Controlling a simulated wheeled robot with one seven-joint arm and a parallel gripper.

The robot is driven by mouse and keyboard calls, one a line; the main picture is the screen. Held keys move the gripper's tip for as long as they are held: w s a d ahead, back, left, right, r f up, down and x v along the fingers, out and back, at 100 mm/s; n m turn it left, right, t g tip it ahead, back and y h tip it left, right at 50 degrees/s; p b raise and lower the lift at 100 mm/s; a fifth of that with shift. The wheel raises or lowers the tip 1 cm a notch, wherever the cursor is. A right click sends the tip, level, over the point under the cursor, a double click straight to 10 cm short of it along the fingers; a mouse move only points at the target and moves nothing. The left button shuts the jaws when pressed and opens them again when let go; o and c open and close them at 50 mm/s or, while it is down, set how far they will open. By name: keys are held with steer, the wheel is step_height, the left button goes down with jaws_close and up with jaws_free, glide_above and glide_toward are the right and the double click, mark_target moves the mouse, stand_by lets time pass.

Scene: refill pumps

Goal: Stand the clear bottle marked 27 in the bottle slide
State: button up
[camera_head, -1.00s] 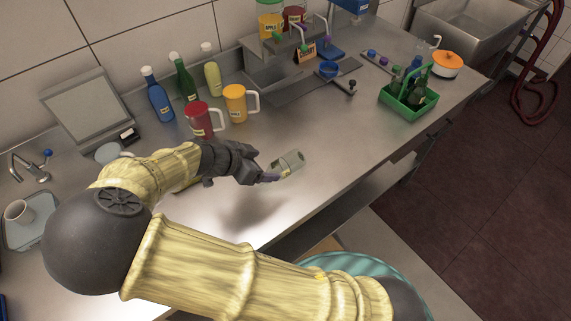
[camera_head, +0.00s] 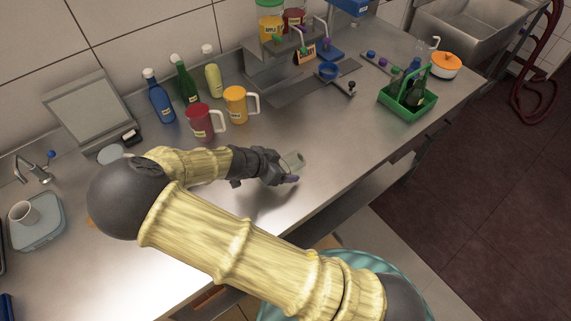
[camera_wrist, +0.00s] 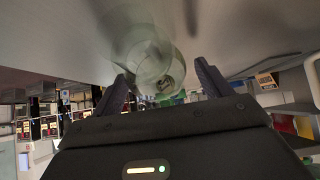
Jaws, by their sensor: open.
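The clear bottle (camera_head: 293,160) is on the bare counter, right of the mugs, and appears to lie on its side. My gripper (camera_head: 289,176) is open beside its near end and partly hides it. In the wrist view the see-through bottle (camera_wrist: 140,45) lies ahead of and between my two fingers (camera_wrist: 162,80), with no clear contact. A small dark mark shows on it, too blurred to read.
A red mug (camera_head: 199,123) and a yellow mug (camera_head: 237,105) stand left of the bottle, with blue, green and pale yellow bottles behind. A green caddy (camera_head: 407,101) holding bottles stands at the right, near the counter's front edge. The counter between the bottle and caddy is clear.

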mark_target(283, 162)
steer(key=shift+w+d+f, duration=0.15)
steer(key=shift+d+f, duration=0.05)
steer(key=shift+f, duration=0.1)
steer(key=c, duration=1.2)
steer(key=shift+c, duration=0.3)
steer(key=shift+r, duration=0.1)
step_height(283, 162, up, 10)
steer(key=shift+f+b, duration=0.1)
steer(key=shift+b, duration=0.45)
